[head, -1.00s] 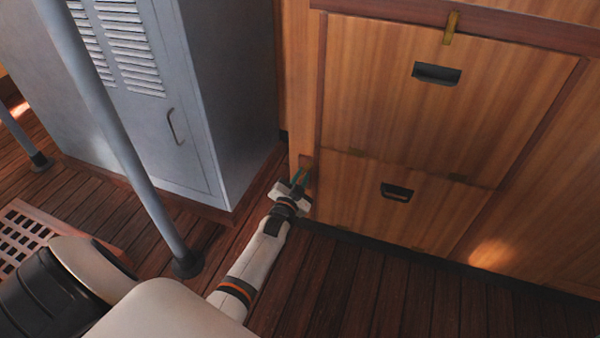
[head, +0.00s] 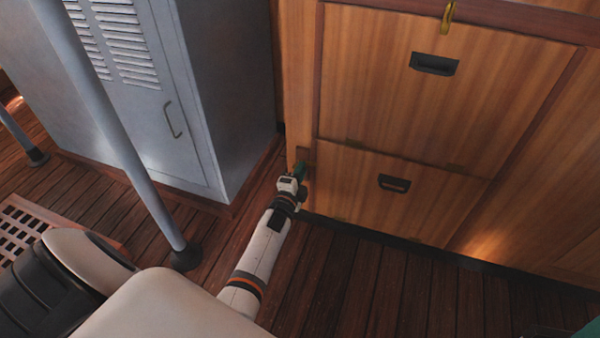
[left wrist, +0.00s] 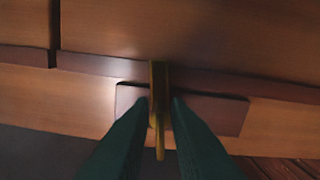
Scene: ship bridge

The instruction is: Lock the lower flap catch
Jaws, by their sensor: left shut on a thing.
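The lower flap (head: 432,208) is a wooden panel with a dark recessed pull (head: 394,183), closed flush below the larger upper flap (head: 440,105). The lower catch (left wrist: 159,138) is a narrow brass bar in front of a dark wooden block (left wrist: 218,113) at the flap's left side. My left gripper (head: 300,170) is low at this left edge, and hides the catch in the head view. In the left wrist view its two dark green fingers (left wrist: 160,112) are shut on the brass bar, one on each side. A green piece, possibly my right gripper, just shows at the bottom right corner.
A grey metal locker (head: 190,110) stands left of the cabinet, close to my left arm. A grey post (head: 120,140) rises from the plank floor (head: 350,280). A brass catch (head: 446,18) sits above the upper flap. Floor before the cabinet is clear.

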